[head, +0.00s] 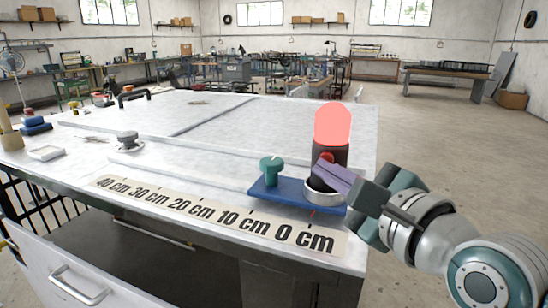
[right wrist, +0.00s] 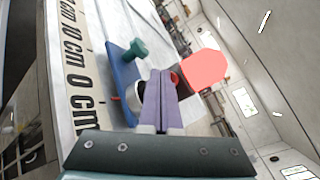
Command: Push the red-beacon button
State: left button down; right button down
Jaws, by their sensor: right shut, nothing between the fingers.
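The beacon (head: 332,124) has a bright, evenly red dome on a dark body and stands near the table's right corner. A small red button (head: 326,157) shows on the front of its dark body, partly hidden by my fingers. My right gripper (head: 322,172) is shut and empty, with its purple fingertips at the button; I cannot tell whether they touch it. In the right wrist view the shut fingers (right wrist: 160,78) point toward the button (right wrist: 174,78), beside the red dome (right wrist: 203,68). My left gripper is not in view.
A blue plate (head: 270,191) with a green knob (head: 270,168) and a metal ring (head: 322,192) lies close to my right gripper. A centimetre scale strip (head: 215,214) runs along the table's front edge. A grey knob (head: 128,140) stands farther left.

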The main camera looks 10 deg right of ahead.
jog(key=shift+s+a, duration=0.25)
jog(key=shift+s, duration=0.1)
jog(key=s+a+p, duration=0.3)
jog(key=s, duration=0.2)
jog(key=shift+a, duration=0.2)
